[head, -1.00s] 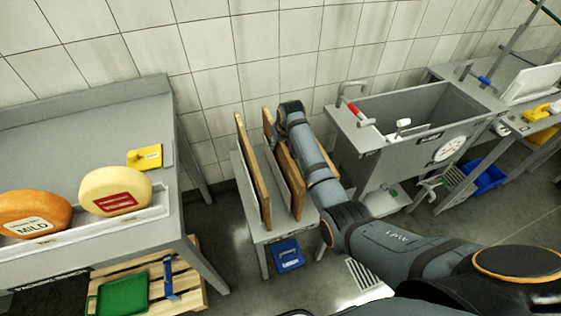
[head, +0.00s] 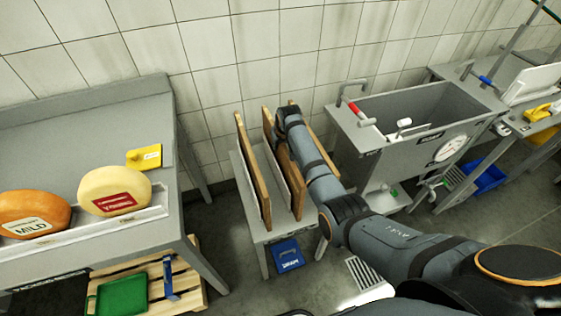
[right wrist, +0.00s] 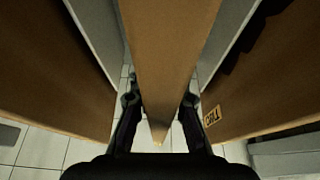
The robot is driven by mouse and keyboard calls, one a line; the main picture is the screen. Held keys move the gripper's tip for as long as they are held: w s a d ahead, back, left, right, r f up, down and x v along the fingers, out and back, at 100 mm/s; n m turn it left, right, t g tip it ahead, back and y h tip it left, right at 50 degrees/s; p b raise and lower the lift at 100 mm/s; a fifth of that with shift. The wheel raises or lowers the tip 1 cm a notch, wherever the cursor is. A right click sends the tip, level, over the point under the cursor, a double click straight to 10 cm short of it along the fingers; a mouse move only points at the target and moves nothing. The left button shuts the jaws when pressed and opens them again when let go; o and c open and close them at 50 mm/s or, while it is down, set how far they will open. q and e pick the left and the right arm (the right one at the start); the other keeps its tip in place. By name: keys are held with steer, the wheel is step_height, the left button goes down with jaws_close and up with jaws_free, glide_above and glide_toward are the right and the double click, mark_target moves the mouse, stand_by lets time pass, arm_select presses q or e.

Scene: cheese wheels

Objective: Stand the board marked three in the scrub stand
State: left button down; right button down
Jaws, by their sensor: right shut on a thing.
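Tan boards with grey faces stand upright, side by side, on a low grey stand (head: 262,236): a left board (head: 258,185), a middle board (head: 268,122) and a right board (head: 318,148) partly behind my arm. I can read no number on any board. My right gripper (head: 288,115) is down among them, its fingers hidden in the head view. In the right wrist view its fingers straddle a board (right wrist: 170,45) and are shut on it. Boards flank it on the left (right wrist: 45,75) and right (right wrist: 275,75); the right one bears a small label. My left gripper is out of view.
A grey sink (head: 420,105) with a dial stands right of the boards. A grey table (head: 90,125) with cheese wheels (head: 115,190) stands left. A blue item (head: 287,254) lies by the stand's front, and a pallet (head: 190,285) lies below the table. The tiled wall is close behind.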

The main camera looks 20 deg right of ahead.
step_height(320, 180, up, 18)
steer(key=b, duration=0.1)
stand_by(0.8)
steer(key=shift+w+r, duration=0.1)
steer(key=shift+r, duration=0.1)
steer(key=shift+r+p, duration=0.9)
steer(key=shift+p, duration=0.4)
